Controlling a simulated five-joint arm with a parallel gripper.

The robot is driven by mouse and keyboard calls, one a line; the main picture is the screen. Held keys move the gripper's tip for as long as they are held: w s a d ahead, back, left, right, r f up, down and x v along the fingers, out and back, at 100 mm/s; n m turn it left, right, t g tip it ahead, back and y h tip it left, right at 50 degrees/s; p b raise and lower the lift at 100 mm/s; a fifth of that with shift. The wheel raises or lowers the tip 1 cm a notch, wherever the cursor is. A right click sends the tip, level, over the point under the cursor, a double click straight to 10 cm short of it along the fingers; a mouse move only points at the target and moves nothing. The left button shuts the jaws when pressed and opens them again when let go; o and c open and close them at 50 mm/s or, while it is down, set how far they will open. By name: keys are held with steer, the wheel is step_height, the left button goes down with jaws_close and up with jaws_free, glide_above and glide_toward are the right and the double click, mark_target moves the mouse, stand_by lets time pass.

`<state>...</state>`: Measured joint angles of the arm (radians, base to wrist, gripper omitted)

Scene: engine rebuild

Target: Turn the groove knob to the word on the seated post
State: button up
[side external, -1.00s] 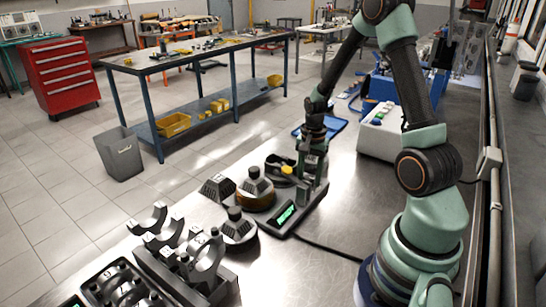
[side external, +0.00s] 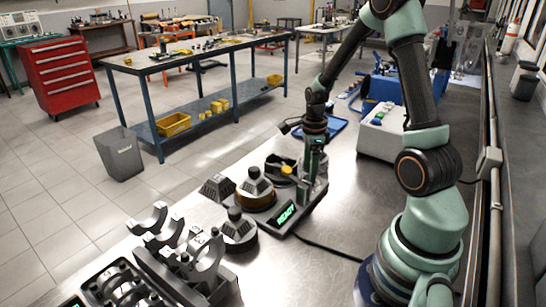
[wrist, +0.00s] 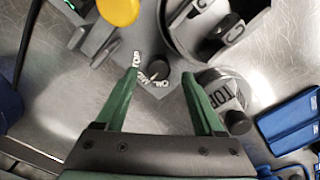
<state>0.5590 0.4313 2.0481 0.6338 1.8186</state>
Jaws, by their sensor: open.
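A small dark round knob (wrist: 160,70) sits on a grey plate in the wrist view, with small white words around its left and lower side. One word appears to read TOP; the others are too small to read surely. Which way the knob points cannot be told. My gripper (wrist: 161,78) is open, its green fingers apart on either side of the knob in the picture, with no visible contact. It also shows from the side (side external: 315,142) over the far end of the fixture. A round metal piece marked TOP (wrist: 222,92) lies right of my right finger; whether this is the seated post is unclear.
A blue tray (wrist: 290,122) lies to the right in the wrist view.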

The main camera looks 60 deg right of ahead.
step_height(320, 180, up, 10)
steer(key=a+r, duration=0.1)
steer(key=s+a+r+n+t, duration=0.2)
steer(key=a+r+n, duration=0.2)
steer(key=a+n, duration=0.5)
steer(key=s+a+r+n+t, duration=0.1)
steer(key=a+r+n+t, duration=0.2)
steer(key=a+n, duration=0.7)
steer(key=shift+s+r+n, duration=0.35)
steer(key=shift+r+n, duration=0.6)
steer(key=shift+n, duration=3.05)
steer(key=w+d+f+m+g, duration=0.25)
steer(key=d+f, duration=0.25)
steer(key=d, duration=0.5)
steer(key=w+d+f+m+g, duration=0.1)
steer(key=d+f+g, duration=0.3)
steer(key=d, duration=0.6)
steer(key=shift+t, duration=0.55)
step_height(320, 180, down, 13)
steer(key=shift+f, duration=0.1)
